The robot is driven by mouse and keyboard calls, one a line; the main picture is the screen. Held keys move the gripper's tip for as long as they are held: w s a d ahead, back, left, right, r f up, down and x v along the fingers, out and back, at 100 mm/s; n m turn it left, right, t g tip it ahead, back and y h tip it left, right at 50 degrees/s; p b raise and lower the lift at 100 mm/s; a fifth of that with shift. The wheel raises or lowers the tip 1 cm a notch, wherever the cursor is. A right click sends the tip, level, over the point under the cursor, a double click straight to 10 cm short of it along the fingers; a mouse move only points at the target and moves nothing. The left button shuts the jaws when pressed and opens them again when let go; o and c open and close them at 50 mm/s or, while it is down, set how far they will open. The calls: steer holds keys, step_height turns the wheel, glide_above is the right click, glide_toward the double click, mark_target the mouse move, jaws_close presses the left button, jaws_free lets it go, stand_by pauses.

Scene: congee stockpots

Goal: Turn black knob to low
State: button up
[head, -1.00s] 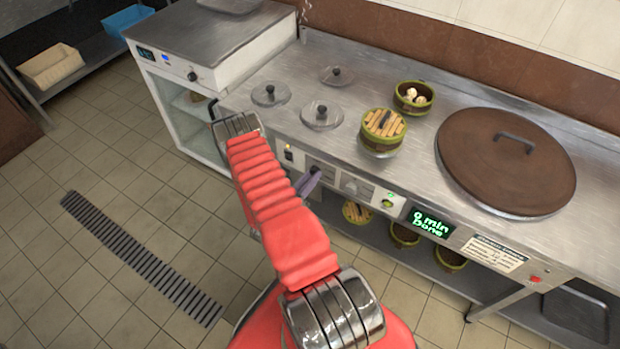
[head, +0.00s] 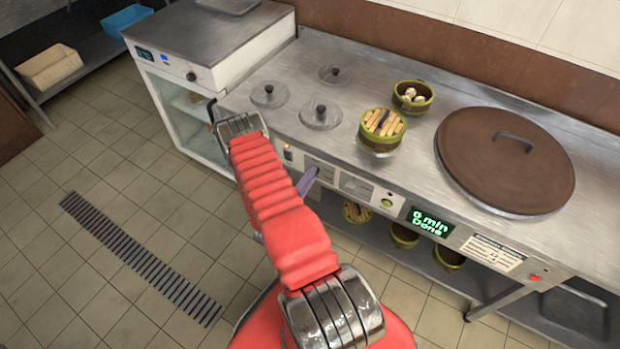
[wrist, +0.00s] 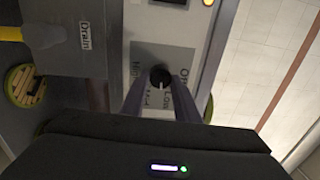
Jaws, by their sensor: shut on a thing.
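The black knob (wrist: 160,77) sits on a pale label plate (wrist: 146,58) in the wrist view, with words around it that seem to include Off, Low and High. A small light mark shows on the knob, but I cannot tell for sure which word it points to. My gripper (wrist: 160,83) is shut on the knob, with one purple finger on each side. In the head view the purple fingers (head: 308,181) show at the counter's front panel beside my red arm. The knob itself is hidden there.
A Drain label (wrist: 84,36) and a grey handle (wrist: 42,27) are left of the knob in the wrist view. An amber light (wrist: 208,3) is above right. On the counter are steel lids (head: 320,115), a bamboo steamer (head: 382,130) and a large brown lid (head: 505,160).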

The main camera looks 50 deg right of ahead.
steer(key=shift+w+f+n, duration=0.1)
steer(key=shift+n, duration=2)
steer(key=o, duration=1)
steer(key=shift+o, duration=0.2)
steer(key=shift+a, duration=0.15)
steer(key=s+a, duration=0.1)
steer(key=a, duration=1.2)
steer(key=shift+s+a+f, duration=0.2)
steer(key=shift+s+f, duration=0.15)
steer(key=shift+s, duration=0.05)
